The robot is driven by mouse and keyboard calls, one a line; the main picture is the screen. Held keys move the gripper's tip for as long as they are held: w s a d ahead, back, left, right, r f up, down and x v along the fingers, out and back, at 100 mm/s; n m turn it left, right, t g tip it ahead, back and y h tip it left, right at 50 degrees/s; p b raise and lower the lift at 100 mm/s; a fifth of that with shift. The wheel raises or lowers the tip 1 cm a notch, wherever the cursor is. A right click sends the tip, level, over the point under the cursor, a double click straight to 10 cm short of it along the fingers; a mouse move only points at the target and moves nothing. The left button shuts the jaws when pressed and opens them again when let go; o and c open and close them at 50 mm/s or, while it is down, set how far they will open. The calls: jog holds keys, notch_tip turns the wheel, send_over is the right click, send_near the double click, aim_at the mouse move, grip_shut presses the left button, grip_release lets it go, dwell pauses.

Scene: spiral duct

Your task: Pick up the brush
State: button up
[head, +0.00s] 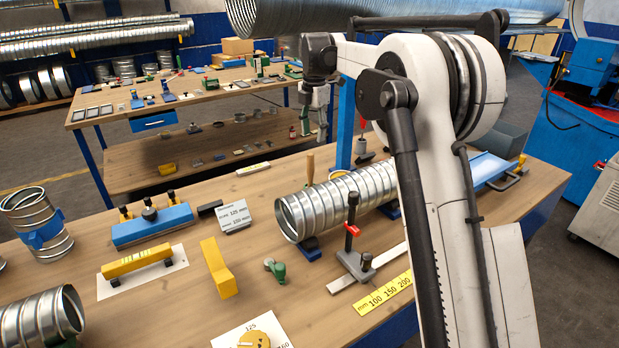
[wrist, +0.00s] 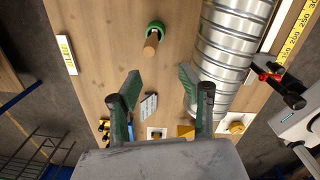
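What looks like the brush, a round wooden handle with a green ring-shaped part (wrist: 152,38), stands on the wooden table in the wrist view, ahead of my fingers. In the head view its wooden handle (head: 310,169) sticks up behind the ribbed metal duct (head: 340,200), which hides the lower part. I cannot make out bristles. My gripper (wrist: 160,80) is open and empty, with its green finger pads spread apart. In the head view my gripper (head: 314,132) hangs pointing down above and beyond the handle, apart from it.
The duct (wrist: 228,50) lies close right of the brush in the wrist view. A clamp (head: 352,240) stands beside the duct. A white label strip (head: 253,168) lies left of the handle. Bare table lies between the strip and the brush.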

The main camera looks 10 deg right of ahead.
aim_at(310, 174)
jog(key=w+f+n, duration=0.1)
jog(key=w+f, duration=0.1)
jog(key=shift+w+f+n+g, duration=0.25)
jog(key=shift+f+n+g, duration=0.05)
jog(key=shift+f+n, duration=0.1)
jog(key=shift+f, duration=0.25)
notch_tip(310, 174, down, 8)
jog(key=shift+f, duration=0.1)
jog(key=shift+s+a+f+p, duration=0.1)
jog(key=shift+f+p, duration=0.25)
jog(key=shift+f, duration=1)
jog(key=shift+a+f+p, duration=0.1)
jog(key=shift+f+p, duration=0.25)
jog(key=shift+f, duration=0.95)
grip_shut()
